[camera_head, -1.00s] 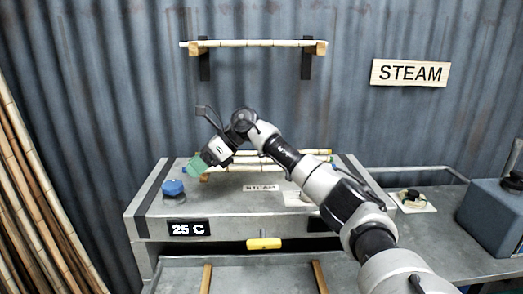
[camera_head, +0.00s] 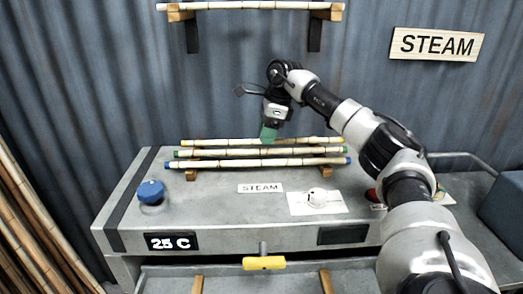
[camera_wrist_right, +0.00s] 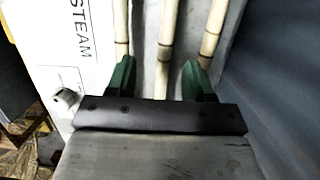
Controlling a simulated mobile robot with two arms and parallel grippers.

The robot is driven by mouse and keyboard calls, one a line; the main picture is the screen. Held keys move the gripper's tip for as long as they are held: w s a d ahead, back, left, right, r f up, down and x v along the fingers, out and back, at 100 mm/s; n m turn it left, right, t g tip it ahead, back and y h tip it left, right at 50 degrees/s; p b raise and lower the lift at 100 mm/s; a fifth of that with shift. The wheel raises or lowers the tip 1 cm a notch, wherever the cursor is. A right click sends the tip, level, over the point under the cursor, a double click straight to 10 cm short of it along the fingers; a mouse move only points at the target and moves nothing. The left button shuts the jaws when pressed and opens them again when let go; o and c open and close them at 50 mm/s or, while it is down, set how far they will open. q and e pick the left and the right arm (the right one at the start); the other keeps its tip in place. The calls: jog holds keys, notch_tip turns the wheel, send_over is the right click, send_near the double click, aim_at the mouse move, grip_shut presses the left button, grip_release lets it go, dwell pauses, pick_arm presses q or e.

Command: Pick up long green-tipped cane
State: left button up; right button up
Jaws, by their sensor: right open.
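Three bamboo canes lie side by side on supports on top of the grey steam box. The green-tipped cane (camera_head: 225,154) is the middle one, with a green left end. The yellow-tipped cane (camera_head: 210,142) lies behind it and the blue-tipped cane (camera_head: 225,163) in front. My right gripper (camera_head: 268,136) hangs pointing down over the middle of the canes. In the right wrist view its green fingers (camera_wrist_right: 158,72) are apart, with the middle cane (camera_wrist_right: 167,38) lined up between them. The gap to the cane is hard to judge. My left gripper is out of view.
The steam box (camera_head: 215,218) carries a blue knob (camera_head: 151,192), a white dial (camera_head: 317,197) and a yellow handle (camera_head: 263,262). Another cane (camera_head: 250,6) rests on wall brackets above. Tall canes (camera_head: 35,215) lean at the left.

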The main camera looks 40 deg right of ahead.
aim_at(263, 149)
jog(key=shift+w+d+f, duration=0.1)
jog(key=shift+w+f, duration=0.05)
jog(key=shift+f, duration=0.25)
jog(key=x, duration=0.1)
jog(key=p+x, duration=0.2)
jog(key=shift+w+d+f, duration=0.1)
jog(key=shift+d+f, duration=0.1)
jog(key=shift+f, duration=0.1)
jog(key=shift+w+a+f, duration=0.1)
jog(key=shift+f, duration=0.4)
grip_shut()
